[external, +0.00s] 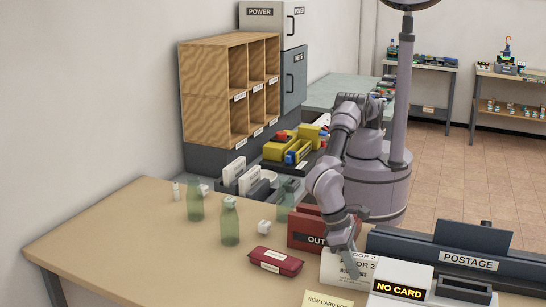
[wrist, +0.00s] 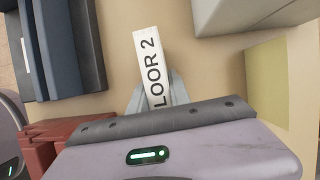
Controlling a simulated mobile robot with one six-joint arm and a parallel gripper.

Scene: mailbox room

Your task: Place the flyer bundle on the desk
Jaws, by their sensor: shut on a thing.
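A white flyer bundle (external: 343,271) with FLOOR 2 lettering is at the front right of the desk (external: 150,240) in the external view. My gripper (external: 345,244) points down and is shut on its top. In the wrist view the bundle (wrist: 150,62) shows its narrow printed face between the fingers of my gripper (wrist: 155,92), over the tan desk top. I cannot tell whether its lower edge touches the desk. Its lower part is partly hidden by the NO CARD box.
A red OUT tray (external: 308,232) stands just behind the bundle. The NO CARD box (external: 402,282) and a dark POSTAGE machine (external: 450,245) are on the right. A maroon case (external: 275,262), green bottles (external: 229,222) and a yellowish card (external: 328,300) are nearby. The desk's left front is clear.

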